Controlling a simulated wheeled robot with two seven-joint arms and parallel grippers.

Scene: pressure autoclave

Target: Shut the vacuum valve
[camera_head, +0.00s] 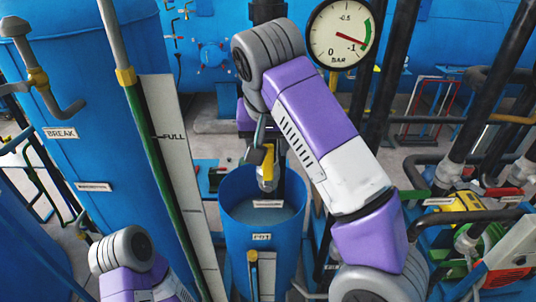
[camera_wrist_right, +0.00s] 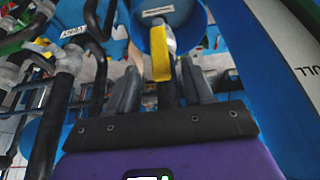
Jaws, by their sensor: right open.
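A valve with a yellow handle (camera_head: 267,166) sits on a pipe above the blue pot; I take it for the vacuum valve, though its small label (camera_head: 268,204) is too small to read. In the right wrist view the yellow handle (camera_wrist_right: 161,66) points toward me, below a grey metal fitting. My right gripper (camera_head: 262,144) is at the handle in the head view, partly hidden by its own arm. In the wrist view its two fingers (camera_wrist_right: 160,88) are apart, one on each side of the handle; contact cannot be told. My left gripper is out of view; only its arm shows at lower left.
The blue pot (camera_head: 240,235) stands below the valve. A round gauge (camera_head: 340,35) has its red needle near -1. A tall blue tank (camera_head: 90,130) and a green pipe (camera_head: 158,175) stand to the left. Black pipes (camera_head: 487,85) and a yellow part (camera_head: 462,203) crowd the right.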

